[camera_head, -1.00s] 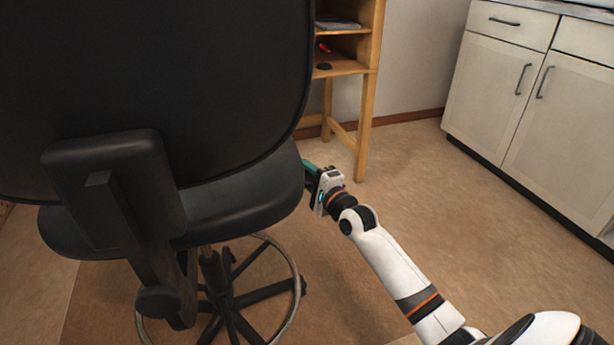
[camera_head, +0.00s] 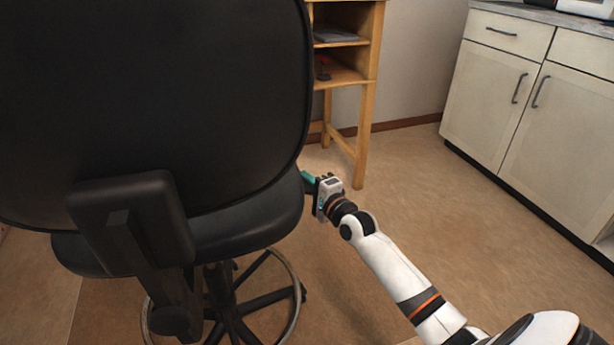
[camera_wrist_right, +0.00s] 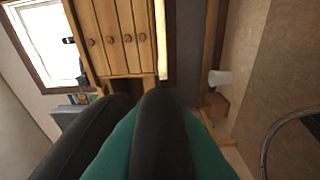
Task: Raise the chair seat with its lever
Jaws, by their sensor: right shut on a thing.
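The black office chair (camera_head: 150,110) fills the left of the head view, its back toward me. Its seat (camera_head: 245,220) shows below the backrest, above a base with a metal foot ring (camera_head: 297,310). My right gripper (camera_head: 309,182) is beside the right edge of the seat, its fingertips partly hidden behind that edge. My left gripper is not in view.
A wooden shelf unit (camera_head: 370,90) stands behind the chair to the right. White cabinets (camera_head: 505,95) line the right wall. The floor (camera_head: 440,210) between the chair and the cabinets is clear. The foot ring also shows in the right wrist view (camera_wrist_right: 268,140).

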